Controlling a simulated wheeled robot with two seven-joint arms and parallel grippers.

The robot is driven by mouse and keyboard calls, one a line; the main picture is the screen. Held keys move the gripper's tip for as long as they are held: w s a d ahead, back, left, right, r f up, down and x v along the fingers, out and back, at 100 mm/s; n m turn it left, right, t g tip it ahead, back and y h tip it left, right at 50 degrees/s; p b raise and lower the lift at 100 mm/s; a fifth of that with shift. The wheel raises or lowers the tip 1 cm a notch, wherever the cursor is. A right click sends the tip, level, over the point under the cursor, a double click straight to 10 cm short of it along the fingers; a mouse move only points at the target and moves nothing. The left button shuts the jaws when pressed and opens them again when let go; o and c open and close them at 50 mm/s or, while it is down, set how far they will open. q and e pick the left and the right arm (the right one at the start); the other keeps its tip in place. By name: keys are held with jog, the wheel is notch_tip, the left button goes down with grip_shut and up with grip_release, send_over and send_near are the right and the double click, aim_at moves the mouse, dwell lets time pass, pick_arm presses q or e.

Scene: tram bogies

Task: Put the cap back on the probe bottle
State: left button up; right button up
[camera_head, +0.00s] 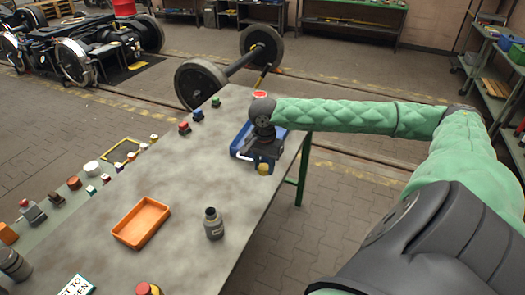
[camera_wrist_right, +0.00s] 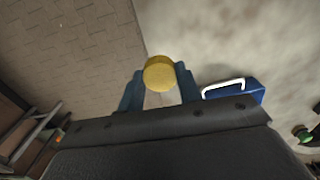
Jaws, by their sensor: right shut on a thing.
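My right gripper (camera_head: 264,163) is shut on a round yellow cap (camera_head: 264,169), above the table's right side and farther back than the bottle. The cap also shows between the two blue fingers in the right wrist view (camera_wrist_right: 159,74). The bottle is not in that wrist view. My left gripper is not in view.
The grey table (camera_head: 180,180) carries an orange tray (camera_head: 141,222) left of the bottle. A blue case (camera_head: 238,152) lies partly hidden behind my right gripper. Several small coloured parts line the left edge. A wheelset (camera_head: 229,68) stands beyond the table. The surface around the bottle is clear.

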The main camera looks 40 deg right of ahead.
jog(key=w+a+f+n, duration=0.1)
jog(key=a+n, duration=0.1)
jog(key=a, duration=0.1)
jog(key=w+a+f+n, duration=0.1)
jog(key=a+f+n, duration=0.1)
jog(key=a, duration=0.2)
jog(key=w+a+f+n, duration=0.1)
jog(key=a+f+n, duration=0.1)
jog(key=a, duration=0.2)
jog(key=shift+w, duration=0.35)
jog(key=w+a+n, duration=0.1)
jog(key=a+n, duration=0.1)
jog(key=a, duration=0.2)
jog(key=w+a+f+n, duration=0.1)
jog(key=a+n, duration=0.1)
jog(key=a, duration=0.3)
jog(key=w+a+n, duration=0.1)
jog(key=a+n, duration=0.2)
jog(key=a, duration=0.2)
jog(key=shift+w+a+f, duration=0.1)
jog(key=shift+a+f, duration=0.1)
jog(key=shift+f, duration=0.05)
jog(key=shift+w+a+n, duration=0.1)
jog(key=shift+a+n, duration=0.2)
jog(key=shift+a, duration=0.3)
